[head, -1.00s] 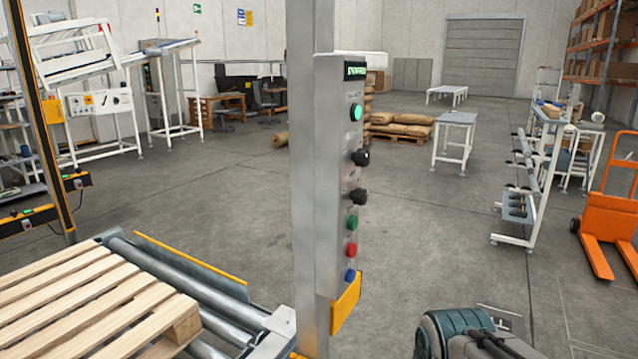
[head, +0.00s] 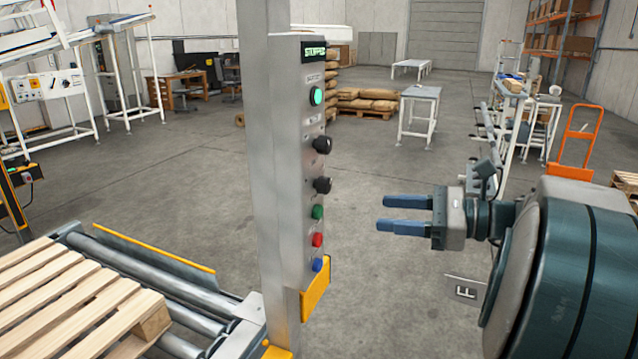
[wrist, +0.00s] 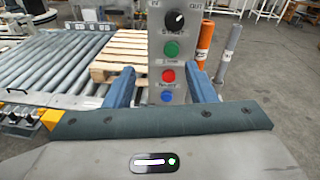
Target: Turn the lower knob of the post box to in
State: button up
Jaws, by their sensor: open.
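The post box (head: 300,150) is a tall grey control box on a metal post. It carries a green-lit display, a lit green button, two black knobs, then green, red and blue buttons. The lower knob (head: 322,185) sits just below the upper knob (head: 322,145). In the wrist view the lower knob (wrist: 174,22) shows between "IN" at its left and "OUT" at its right; its white mark points up and right, towards OUT. My gripper (head: 382,213) is open and empty, to the right of the box and apart from it, with its blue fingers pointing at the box.
A wooden pallet (head: 75,300) lies on a roller conveyor (head: 150,280) left of the post. A yellow box (head: 314,287) sits under the buttons. The floor between my gripper and the post box is clear. An orange hand truck (head: 572,150) stands far right.

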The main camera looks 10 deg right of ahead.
aim_at(329, 186)
jog(key=shift+m+t+y, duration=0.4)
jog(key=shift+m+t, duration=0.1)
jog(key=x, duration=0.4)
jog(key=w+r+p+x, duration=0.1)
jog(key=x, duration=0.3)
jog(key=d+r+x, duration=0.1)
jog(key=x, duration=0.2)
jog(key=shift+w+a+p, duration=0.3)
jog(key=shift+w+a, duration=0.05)
jog(key=shift+w, duration=0.1)
jog(key=c, duration=1)
